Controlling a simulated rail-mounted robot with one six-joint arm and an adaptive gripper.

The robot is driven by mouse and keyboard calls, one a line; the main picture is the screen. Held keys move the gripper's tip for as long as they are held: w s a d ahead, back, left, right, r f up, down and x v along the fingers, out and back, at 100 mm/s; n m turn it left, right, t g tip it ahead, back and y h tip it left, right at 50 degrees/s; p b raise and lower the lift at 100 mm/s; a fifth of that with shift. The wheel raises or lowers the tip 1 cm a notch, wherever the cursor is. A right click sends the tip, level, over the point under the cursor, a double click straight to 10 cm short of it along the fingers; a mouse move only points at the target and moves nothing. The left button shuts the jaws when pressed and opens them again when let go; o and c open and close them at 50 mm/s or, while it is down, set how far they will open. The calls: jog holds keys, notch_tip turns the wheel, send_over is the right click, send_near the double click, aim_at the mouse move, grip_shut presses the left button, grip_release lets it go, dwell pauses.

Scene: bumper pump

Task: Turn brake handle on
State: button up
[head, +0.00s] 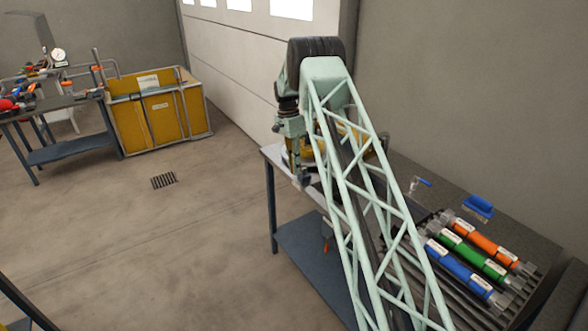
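I cannot make out a brake handle in the head view. My pale green lattice arm crosses the right half of the picture and covers part of the workbench (274,156). A yellow object (352,136) stands on the bench behind the arm and is mostly hidden. My gripper (302,180) hangs down near the bench's left end, in front of the yellow object. Its fingers are small and partly unclear, so I cannot tell if it is open, shut or touching anything. A small red-orange part (326,244) shows below the bench top, beside the arm.
Orange (480,239), green (474,250) and blue (458,269) cylinders lie at the bench's right. A blue-handled tool (478,207) lies behind them. A yellow-panelled crate (158,118) and a cluttered table (70,153) stand at the left. Open floor with a drain (163,181) lies between.

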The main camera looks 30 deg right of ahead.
jog(key=o, duration=0.4)
jog(key=shift+o, duration=0.2)
jog(key=shift+r, duration=0.1)
notch_tip(320, 180, up, 12)
jog(key=w, duration=0.2)
jog(key=shift+w+f, duration=0.15)
jog(key=shift+f, duration=0.1)
dwell(0.7)
